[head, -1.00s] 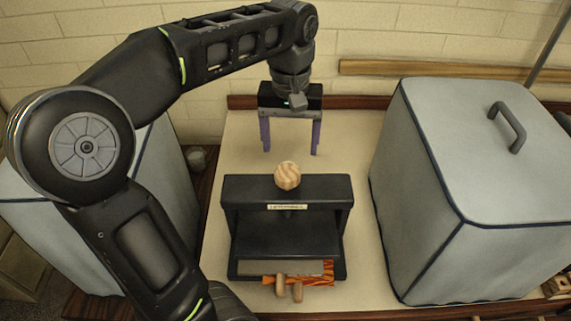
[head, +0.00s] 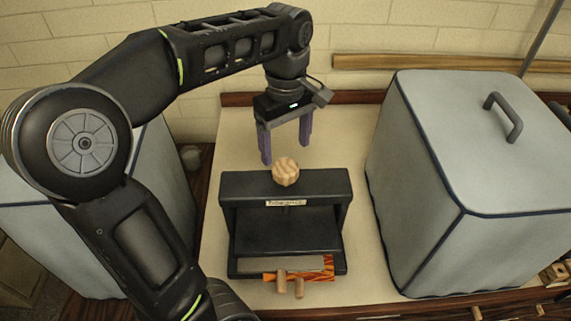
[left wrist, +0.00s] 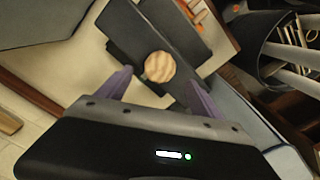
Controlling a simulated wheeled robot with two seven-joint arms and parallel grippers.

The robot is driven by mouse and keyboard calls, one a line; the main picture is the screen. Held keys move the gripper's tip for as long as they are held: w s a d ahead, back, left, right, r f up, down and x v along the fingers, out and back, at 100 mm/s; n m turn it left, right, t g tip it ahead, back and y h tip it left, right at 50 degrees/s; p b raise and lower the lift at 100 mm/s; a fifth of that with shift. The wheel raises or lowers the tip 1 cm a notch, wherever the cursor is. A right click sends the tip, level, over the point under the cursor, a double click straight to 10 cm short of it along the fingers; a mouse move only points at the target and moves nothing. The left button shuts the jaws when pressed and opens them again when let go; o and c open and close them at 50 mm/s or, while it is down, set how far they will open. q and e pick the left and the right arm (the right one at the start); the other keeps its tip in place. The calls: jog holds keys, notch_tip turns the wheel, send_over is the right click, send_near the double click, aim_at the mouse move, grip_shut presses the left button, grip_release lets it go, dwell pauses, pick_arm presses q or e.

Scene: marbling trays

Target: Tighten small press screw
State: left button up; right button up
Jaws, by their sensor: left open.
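The small press (head: 240,190) is a black frame standing on the pale tabletop. Its screw knob, a striped wooden ball (head: 285,172), sits on the middle of the top beam; it also shows in the left wrist view (left wrist: 160,67). My left gripper (head: 287,150) is open, its purple fingers pointing down just behind and above the knob. In the left wrist view the knob appears ahead of and between the open fingers (left wrist: 160,88), not held. The screw below the knob is mostly hidden by the beam. My right gripper is not seen.
A large grey covered box (head: 418,190) with a handle stands close on the right. Another grey covered box (head: 40,240) stands on the left, partly behind my arm. Orange patterned material (head: 285,277) and small wooden pegs (head: 299,288) lie at the press's front. Bare tabletop (head: 345,135) lies behind the press.

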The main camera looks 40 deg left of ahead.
aim_at(286, 166)
pick_arm(q)
notch_tip(286, 166, down, 6)
jog(key=shift+f+p, duration=0.15)
jog(key=shift+p, duration=0.2)
jog(key=shift+c, duration=0.3)
jog(key=c, duration=1.3)
